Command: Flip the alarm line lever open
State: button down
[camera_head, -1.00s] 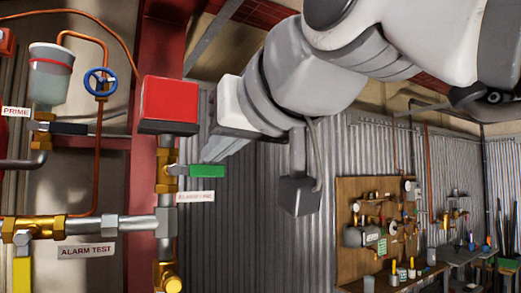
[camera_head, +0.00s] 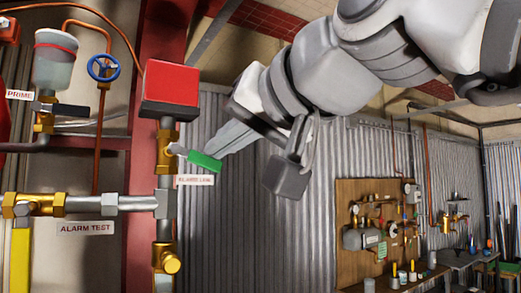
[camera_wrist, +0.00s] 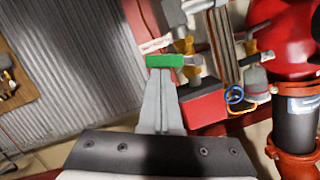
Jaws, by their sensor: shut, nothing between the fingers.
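The alarm line lever has a green handle (camera_head: 205,161) on a brass valve in the vertical pipe, just below a red box (camera_head: 171,88). The handle slants down to the right in the head view. A white label (camera_head: 195,180) hangs under it. My gripper (camera_head: 212,148) comes from the upper right, shut and empty, with its fingertips at the handle. In the wrist view the closed fingertips (camera_wrist: 162,74) meet the edge of the green handle (camera_wrist: 165,61). They look to be touching it, but the exact contact is hard to tell.
The alarm test label (camera_head: 85,228) and a yellow handle (camera_head: 20,258) are at the lower left. A blue handwheel (camera_head: 103,68) and the prime cup (camera_head: 54,58) are at the upper left. A pegboard (camera_head: 372,235) stands farther back.

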aim_at(219, 172)
notch_tip(219, 172, down, 2)
jog(key=shift+m+y+b, duration=0.5)
jog(key=shift+m+b, duration=0.65)
jog(key=shift+m, duration=0.05)
jog(key=m+b, duration=0.1)
jog(key=f+m+y+b, duration=0.1)
jog(key=m, duration=0.1)
jog(key=shift+s+a+f+b, duration=0.1)
jog(key=shift+a+f+b, duration=0.05)
jog(key=shift+f+b, duration=0.15)
jog(key=m+b, duration=0.1)
jog(key=a+f+m+y+b, duration=0.1)
jog(key=m, duration=0.1)
jog(key=s+m+b, duration=0.1)
jog(key=shift+a+f+m, duration=0.35)
jog(key=shift+m, duration=0.05)
jog(key=shift+s+a+b, duration=0.1)
jog(key=shift+b, duration=0.25)
